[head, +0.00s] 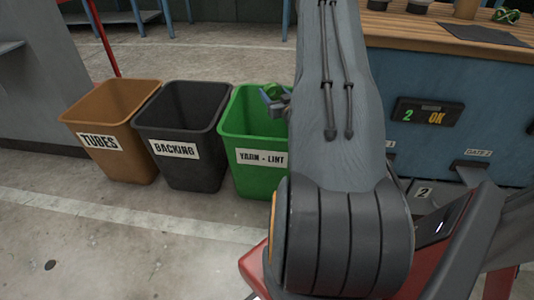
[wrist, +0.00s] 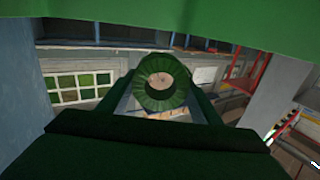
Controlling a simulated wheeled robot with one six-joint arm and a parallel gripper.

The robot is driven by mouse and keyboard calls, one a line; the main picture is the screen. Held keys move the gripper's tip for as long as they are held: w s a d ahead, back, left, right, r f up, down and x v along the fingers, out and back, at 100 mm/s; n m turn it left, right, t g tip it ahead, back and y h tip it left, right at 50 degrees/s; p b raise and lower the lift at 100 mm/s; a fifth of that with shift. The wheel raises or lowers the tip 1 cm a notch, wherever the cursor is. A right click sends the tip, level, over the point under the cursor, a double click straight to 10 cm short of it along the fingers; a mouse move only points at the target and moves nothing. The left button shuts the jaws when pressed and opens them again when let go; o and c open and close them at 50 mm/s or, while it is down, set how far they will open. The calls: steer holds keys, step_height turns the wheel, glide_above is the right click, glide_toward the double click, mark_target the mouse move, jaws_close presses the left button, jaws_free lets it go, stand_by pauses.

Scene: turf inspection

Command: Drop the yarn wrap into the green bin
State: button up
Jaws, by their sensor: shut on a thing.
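The yarn wrap (head: 273,89), a green ring, is at the mouth of the green bin (head: 253,170), which is labelled YARN - LINT. My gripper (head: 275,99) is shut on it over the bin's right part, near the rim. My arm hides the bin's right edge and most of the gripper. In the wrist view the yarn wrap (wrist: 161,102) is a ribbed dark green ring between the fingers. How far it sits below the rim is hard to tell.
A black BACKING bin (head: 181,168) and a brown TUBES bin (head: 112,160) stand left of the green bin. A blue bench (head: 470,80) with a wooden top stands at right, with another green coil (head: 508,15) on it.

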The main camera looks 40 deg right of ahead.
steer(key=shift+f, duration=0.3)
steer(key=o, duration=1.1)
steer(key=shift+r, duration=0.1)
step_height(320, 180, up, 10)
steer(key=p, duration=0.3)
